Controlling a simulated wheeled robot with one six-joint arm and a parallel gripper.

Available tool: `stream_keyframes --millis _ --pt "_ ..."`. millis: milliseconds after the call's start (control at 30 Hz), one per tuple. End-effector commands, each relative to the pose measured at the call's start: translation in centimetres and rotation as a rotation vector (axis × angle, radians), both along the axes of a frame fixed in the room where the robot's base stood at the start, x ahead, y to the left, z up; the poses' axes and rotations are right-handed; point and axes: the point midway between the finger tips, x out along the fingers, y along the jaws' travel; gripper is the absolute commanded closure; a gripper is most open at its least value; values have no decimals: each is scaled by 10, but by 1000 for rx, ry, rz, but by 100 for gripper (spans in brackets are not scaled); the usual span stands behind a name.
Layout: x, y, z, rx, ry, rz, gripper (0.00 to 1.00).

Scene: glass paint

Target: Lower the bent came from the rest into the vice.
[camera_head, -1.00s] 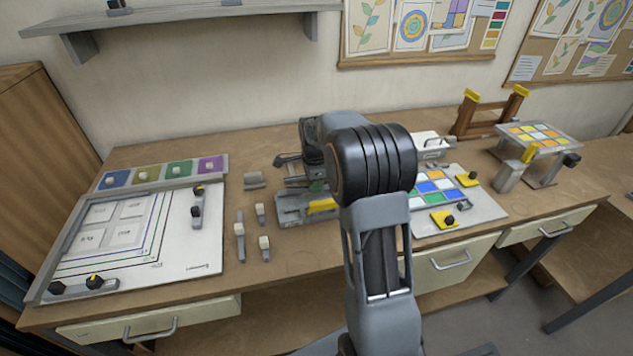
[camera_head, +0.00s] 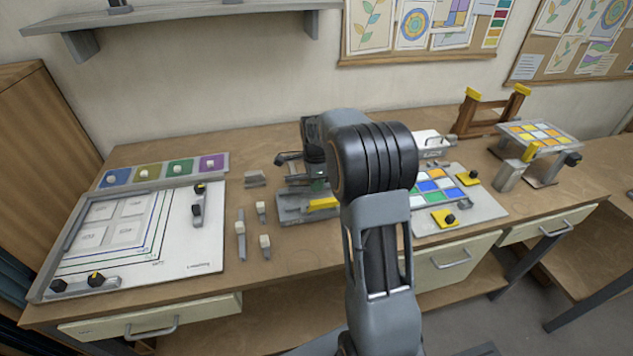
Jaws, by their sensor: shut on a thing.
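My gripper (camera_head: 316,177) is at the back middle of the bench, left of my arm's dark elbow, and is partly hidden by my own arm. It is shut, just above the grey vice-like fixture (camera_head: 291,211) with a yellow part (camera_head: 323,203) at its front right. The bent came is too small or too hidden to make out between the fingers. I cannot tell whether it touches the fixture. The rest cannot be made out clearly.
Left is a white layout board (camera_head: 188,240) with black and yellow knobs, and a row of coloured tiles (camera_head: 180,167) behind. Right are a coloured glass panel (camera_head: 436,186), a wooden rack (camera_head: 480,130) and a small stand (camera_head: 545,136).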

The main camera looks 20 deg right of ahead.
Motion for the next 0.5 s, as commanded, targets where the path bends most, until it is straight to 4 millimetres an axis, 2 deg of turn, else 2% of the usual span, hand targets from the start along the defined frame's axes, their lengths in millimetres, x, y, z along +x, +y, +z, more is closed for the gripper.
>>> stream_keyframes --millis 500 --pt "0 0 -4 0 -1 1 100"
